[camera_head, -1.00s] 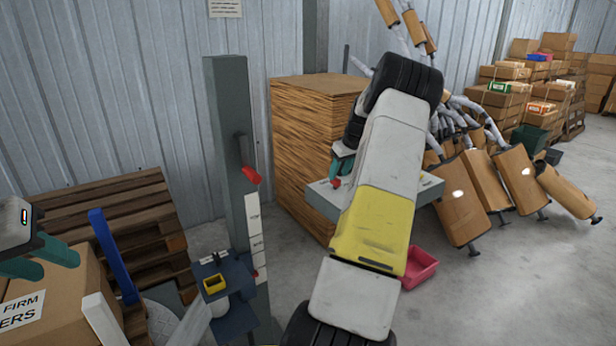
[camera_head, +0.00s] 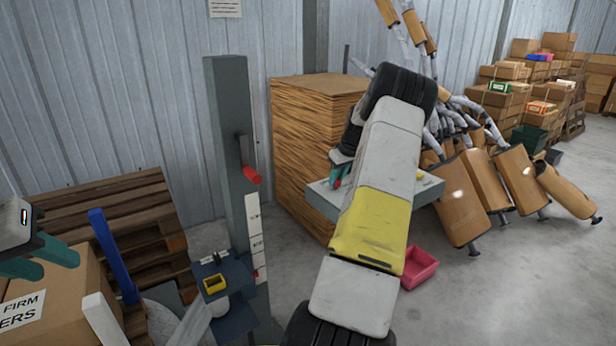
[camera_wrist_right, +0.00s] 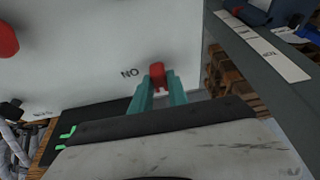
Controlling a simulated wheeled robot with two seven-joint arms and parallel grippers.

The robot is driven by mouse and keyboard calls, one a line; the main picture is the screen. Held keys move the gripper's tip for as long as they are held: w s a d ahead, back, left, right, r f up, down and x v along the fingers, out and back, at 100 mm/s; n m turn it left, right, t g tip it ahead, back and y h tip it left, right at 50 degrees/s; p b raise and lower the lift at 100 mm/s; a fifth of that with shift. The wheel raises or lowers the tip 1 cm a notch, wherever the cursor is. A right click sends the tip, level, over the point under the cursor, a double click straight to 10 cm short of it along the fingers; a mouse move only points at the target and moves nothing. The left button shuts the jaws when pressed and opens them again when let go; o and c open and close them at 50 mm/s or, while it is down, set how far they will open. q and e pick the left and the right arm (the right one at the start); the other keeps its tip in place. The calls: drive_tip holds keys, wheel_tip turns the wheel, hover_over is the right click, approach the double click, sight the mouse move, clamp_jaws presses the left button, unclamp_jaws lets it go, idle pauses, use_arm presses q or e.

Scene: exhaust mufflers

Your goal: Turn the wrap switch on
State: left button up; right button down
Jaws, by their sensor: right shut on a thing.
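The pale control panel (camera_head: 428,188) stands in front of the stacked sheets, partly hidden by my right arm. In the right wrist view its pale face (camera_wrist_right: 90,45) carries upside-down lettering that reads "ON" beside a small red switch (camera_wrist_right: 157,70). The teal fingers of my right gripper (camera_wrist_right: 158,88) are closed on this switch, one on each side. In the head view the right gripper (camera_head: 341,168) is at the panel's left part, mostly hidden by my arm. My left gripper (camera_head: 40,258) is open and empty at the far left, above a cardboard box.
Another red knob (camera_wrist_right: 6,40) is at the wrist view's left edge. A grey post (camera_head: 228,130) with a red-handled lever (camera_head: 251,175) stands left of the panel. A cardboard box (camera_head: 55,300), a pallet (camera_head: 120,215) and a pink bin (camera_head: 420,267) stand around.

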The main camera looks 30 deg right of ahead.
drive_tip(key=m+h, duration=0.1)
drive_tip(key=m, duration=0.3)
drive_tip(key=shift+a+m+h, duration=0.2)
drive_tip(key=shift+m+h, duration=0.1)
drive_tip(key=shift+h, duration=0.1)
drive_tip(key=m, duration=0.2)
drive_tip(key=m+g+h, duration=0.1)
drive_tip(key=m, duration=0.1)
drive_tip(key=shift+w+a+m+h, duration=0.1)
drive_tip(key=shift+w+m+h, duration=0.05)
drive_tip(key=shift+m+h, duration=0.15)
drive_tip(key=m, duration=0.2)
drive_tip(key=m+g+h, duration=0.1)
drive_tip(key=m, duration=0.1)
drive_tip(key=shift+w+g, duration=0.1)
drive_tip(key=shift+g, duration=0.2)
drive_tip(key=shift+m+g+h, duration=0.3)
drive_tip(key=shift+m+g, duration=0.5)
drive_tip(key=shift+m, duration=1.6)
drive_tip(key=c, duration=1.3)
unclamp_jaws()
drive_tip(key=shift+r, duration=0.15)
